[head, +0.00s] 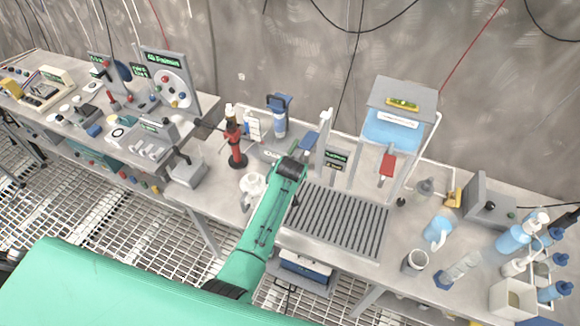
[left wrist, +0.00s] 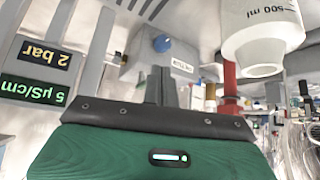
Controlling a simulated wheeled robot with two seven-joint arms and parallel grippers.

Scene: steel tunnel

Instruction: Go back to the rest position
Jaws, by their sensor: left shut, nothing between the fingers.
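My left arm is the green one that reaches over the front of the bench in the head view. My left gripper (head: 290,167) is at its far end, above the bench beside the grated drain tray. In the left wrist view its two short grey fingers (left wrist: 160,86) are together with nothing between them. A white 500 ml vessel (left wrist: 262,35) hangs close to the right of the fingers, apart from them. My right gripper is in neither view.
The grated tray (head: 335,220) lies right of my arm. A panel with small displays (head: 335,158) stands behind it. A red stand (head: 236,150) and a white jug (head: 253,187) are left of it.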

